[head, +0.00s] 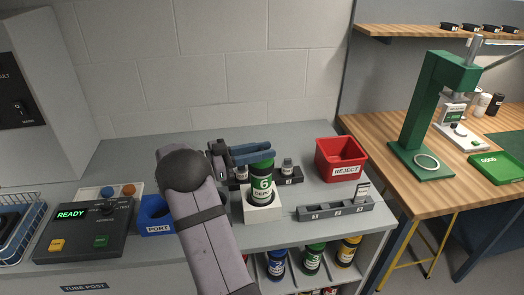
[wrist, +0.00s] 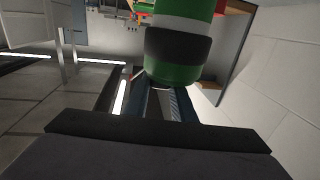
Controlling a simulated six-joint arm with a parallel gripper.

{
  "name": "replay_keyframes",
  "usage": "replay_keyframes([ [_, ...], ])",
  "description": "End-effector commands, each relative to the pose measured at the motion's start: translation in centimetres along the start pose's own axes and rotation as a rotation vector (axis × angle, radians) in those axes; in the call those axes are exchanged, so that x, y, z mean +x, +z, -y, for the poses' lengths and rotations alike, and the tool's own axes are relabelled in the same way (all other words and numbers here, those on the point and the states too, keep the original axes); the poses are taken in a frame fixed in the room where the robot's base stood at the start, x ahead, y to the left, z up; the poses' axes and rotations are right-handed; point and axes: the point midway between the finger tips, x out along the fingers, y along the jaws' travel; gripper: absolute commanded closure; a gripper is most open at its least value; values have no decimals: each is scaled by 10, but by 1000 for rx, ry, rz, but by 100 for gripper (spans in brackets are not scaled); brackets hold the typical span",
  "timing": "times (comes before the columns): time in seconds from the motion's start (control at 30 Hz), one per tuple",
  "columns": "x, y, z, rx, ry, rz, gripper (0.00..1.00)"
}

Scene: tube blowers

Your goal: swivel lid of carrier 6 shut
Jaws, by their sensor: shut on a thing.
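Carrier 6 (head: 262,187) is a green, white and black tube marked "6" and "DEPOT". It stands upright in a white holder block (head: 263,212) on the grey bench. My gripper (head: 262,152) reaches in from the left at the carrier's top, its blue fingers shut on the green lid end. In the wrist view the fingers (wrist: 160,92) meet the green end of carrier 6 (wrist: 180,45). How far the lid is turned cannot be told, as the fingers cover part of it.
A grey rack with small items (head: 288,174) stands close behind the carrier. A numbered grey rack (head: 335,210) and a red REJECT bin (head: 341,158) are to the right. A blue PORT bin (head: 156,214) and a control box reading READY (head: 85,228) are left. More carriers stand on the shelf below.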

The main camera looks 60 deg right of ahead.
Motion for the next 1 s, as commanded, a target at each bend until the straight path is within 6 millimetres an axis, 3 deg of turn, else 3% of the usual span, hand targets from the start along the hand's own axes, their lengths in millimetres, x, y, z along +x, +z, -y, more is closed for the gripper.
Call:
replay_keyframes([
  [0.03, 0, -1, 0, 2, 0, -2, 99],
  [0.07, 0, -1, 0, 2, 0, -2, 72],
  [0.13, 0, -1, 0, 2, 0, -2, 58],
  [0.57, -7, 1, 0, 1, -3, -1, 58],
  [1.0, -62, 1, 0, 3, -2, -1, 58],
])
